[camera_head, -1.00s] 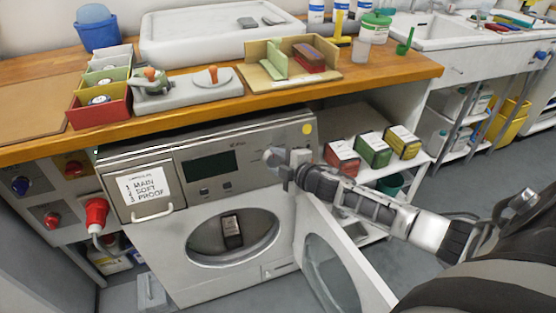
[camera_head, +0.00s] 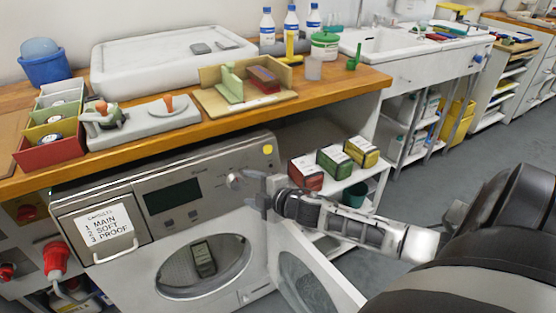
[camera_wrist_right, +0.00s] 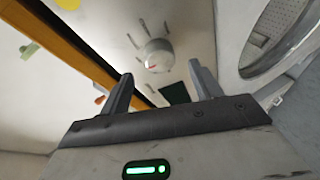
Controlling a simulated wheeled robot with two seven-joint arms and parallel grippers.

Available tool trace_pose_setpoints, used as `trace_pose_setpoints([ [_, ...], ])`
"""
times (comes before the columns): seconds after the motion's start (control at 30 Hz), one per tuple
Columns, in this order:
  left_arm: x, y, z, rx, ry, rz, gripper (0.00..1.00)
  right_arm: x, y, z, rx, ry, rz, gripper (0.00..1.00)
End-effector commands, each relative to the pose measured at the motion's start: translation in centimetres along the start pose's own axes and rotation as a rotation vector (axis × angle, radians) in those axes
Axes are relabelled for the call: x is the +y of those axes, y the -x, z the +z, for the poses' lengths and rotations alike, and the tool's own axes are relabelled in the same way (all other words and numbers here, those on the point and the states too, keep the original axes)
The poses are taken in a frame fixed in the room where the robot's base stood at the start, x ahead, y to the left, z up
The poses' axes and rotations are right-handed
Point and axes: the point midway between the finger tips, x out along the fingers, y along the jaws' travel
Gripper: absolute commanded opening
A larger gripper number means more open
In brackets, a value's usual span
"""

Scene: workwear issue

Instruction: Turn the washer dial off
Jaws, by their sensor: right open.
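The washer (camera_head: 150,255) stands under the wooden counter, its round door (camera_head: 305,280) swung open to the right. Its round silver dial (camera_head: 233,179) is on the right of the front panel, partly hidden by my gripper in the head view. In the right wrist view the dial (camera_wrist_right: 157,55) shows a red pointer mark, with short dark marks around it on the panel. My right gripper (camera_head: 258,190) is open in front of the dial. In the wrist view its fingertips (camera_wrist_right: 160,70) are either side of the dial's line, apart from it and holding nothing. My left gripper is out of view.
A dark object (camera_head: 203,260) shows in the drum opening. A labelled drawer (camera_head: 100,227) is left of the display. Red, green and yellow boxes (camera_head: 334,162) stand on a shelf right of the washer. The counter edge (camera_head: 180,140) runs above the panel.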

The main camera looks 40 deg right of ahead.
Motion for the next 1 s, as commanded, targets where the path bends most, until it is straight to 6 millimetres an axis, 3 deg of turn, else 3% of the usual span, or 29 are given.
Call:
trace_pose_setpoints([
  [0.3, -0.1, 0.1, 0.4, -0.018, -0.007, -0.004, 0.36, -0.1, 7.0, -0.1, 0.000, 0.000, -0.005, 0.64],
  [0.5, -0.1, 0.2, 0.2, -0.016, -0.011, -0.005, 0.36, -0.1, 10.0, -0.1, 0.000, 0.000, -0.003, 0.64],
  [0.7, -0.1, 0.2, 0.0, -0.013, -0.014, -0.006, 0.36, 0.0, 11.3, 0.0, 0.000, 0.001, -0.001, 0.64],
  [1.0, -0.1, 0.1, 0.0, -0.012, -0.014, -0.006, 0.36, 0.0, 11.4, 0.0, 0.001, 0.001, 0.000, 0.64],
])
